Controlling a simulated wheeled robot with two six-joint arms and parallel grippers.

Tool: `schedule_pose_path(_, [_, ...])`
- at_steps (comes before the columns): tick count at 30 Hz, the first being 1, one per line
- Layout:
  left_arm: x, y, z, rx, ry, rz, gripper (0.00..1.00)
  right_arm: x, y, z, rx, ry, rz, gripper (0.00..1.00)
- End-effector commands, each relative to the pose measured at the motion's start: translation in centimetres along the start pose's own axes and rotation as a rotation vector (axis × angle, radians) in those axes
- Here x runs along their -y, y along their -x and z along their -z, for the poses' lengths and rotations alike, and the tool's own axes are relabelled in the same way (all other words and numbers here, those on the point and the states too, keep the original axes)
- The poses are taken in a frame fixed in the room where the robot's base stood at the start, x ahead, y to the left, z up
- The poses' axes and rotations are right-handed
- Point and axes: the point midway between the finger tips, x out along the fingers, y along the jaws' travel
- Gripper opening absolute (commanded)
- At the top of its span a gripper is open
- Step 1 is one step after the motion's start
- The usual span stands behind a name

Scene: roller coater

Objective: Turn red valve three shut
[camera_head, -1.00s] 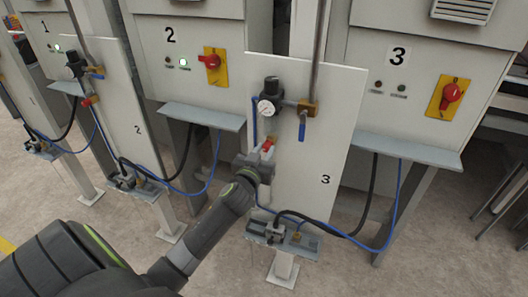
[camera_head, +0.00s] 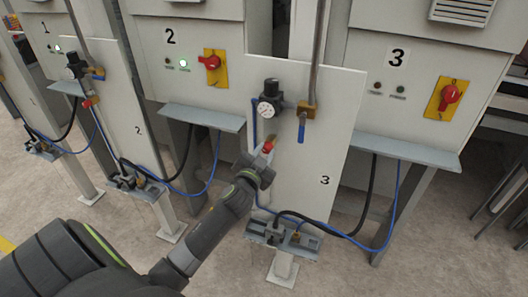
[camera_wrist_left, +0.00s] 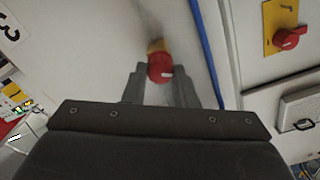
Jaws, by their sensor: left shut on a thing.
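The red valve (camera_head: 268,147) sits on the pale panel marked 3 (camera_head: 315,150), below the gauge. My left gripper (camera_head: 264,156) is at this valve, its arm reaching up from the lower left. In the left wrist view the red valve (camera_wrist_left: 160,69) shows between the two fingertips of my left gripper (camera_wrist_left: 160,82), with a brass-coloured part behind it. The gripper is shut on the valve. The valve's far side and the exact finger contact are partly hidden. My right gripper is not in view.
A round gauge (camera_head: 266,108) and a blue lever (camera_head: 302,132) are just above. A blue hose (camera_wrist_left: 207,50) runs beside the gripper. Cabinet 3 has a red switch (camera_head: 450,95) on a yellow plate, and a ledge (camera_head: 410,150) juts out below. Open floor lies in front.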

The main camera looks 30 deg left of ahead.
Motion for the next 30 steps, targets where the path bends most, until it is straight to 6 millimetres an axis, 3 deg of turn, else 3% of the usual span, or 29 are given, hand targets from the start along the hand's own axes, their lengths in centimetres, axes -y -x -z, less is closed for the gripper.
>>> schedule_pose_path(30, [-0.2, 0.1, -0.2, 0.003, -0.910, -0.002, 0.02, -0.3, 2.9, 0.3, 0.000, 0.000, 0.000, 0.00])
